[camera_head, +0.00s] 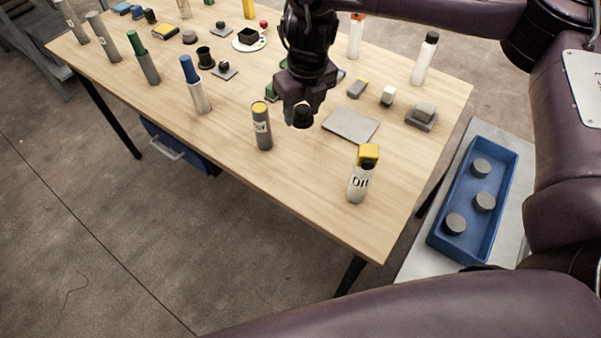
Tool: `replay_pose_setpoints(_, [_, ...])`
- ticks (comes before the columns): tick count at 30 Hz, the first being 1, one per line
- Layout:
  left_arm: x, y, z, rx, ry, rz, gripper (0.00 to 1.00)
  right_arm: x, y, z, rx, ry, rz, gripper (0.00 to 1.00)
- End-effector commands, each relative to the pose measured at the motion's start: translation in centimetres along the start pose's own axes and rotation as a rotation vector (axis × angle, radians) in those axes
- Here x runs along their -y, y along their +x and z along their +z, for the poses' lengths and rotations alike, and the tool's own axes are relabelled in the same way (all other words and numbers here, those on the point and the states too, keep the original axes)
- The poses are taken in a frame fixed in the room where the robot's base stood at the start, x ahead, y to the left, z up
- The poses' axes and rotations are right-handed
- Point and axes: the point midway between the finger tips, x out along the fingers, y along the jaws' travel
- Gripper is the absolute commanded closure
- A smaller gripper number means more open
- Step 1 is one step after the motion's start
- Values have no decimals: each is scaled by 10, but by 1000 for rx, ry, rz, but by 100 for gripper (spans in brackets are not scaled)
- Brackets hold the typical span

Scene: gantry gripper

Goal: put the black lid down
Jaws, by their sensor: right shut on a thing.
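My right gripper (301,104) hangs over the middle of the wooden table, pointing down. It is shut on the black lid (303,117), a small dark round piece at its fingertips, partly hidden by the fingers. Whether the lid touches the tabletop is hard to tell. A grey bottle with a yellow top (262,126) stands upright to the left of the lid. A flat grey plate (351,125) lies to its right. My left gripper is not in view.
Several bottles and blocks crowd the table's left and back. A blue tray (437,241) with grey discs stands beyond the right edge. The wooden table (310,185) is bare toward the front.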

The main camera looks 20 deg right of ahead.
Motion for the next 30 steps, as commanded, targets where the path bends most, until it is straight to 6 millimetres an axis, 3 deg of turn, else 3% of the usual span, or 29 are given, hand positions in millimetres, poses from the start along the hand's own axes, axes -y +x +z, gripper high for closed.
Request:
replay_pose_setpoints(18, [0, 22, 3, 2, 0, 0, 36, -1, 142, -19, -6, 3, 3, 76])
replay_pose_setpoints(25, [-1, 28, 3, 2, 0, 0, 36, 0, 163, -21, -3, 1, 1, 76])
replay_pose_setpoints(30, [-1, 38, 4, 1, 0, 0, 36, -1, 189, -25, -4, 1, 3, 76])
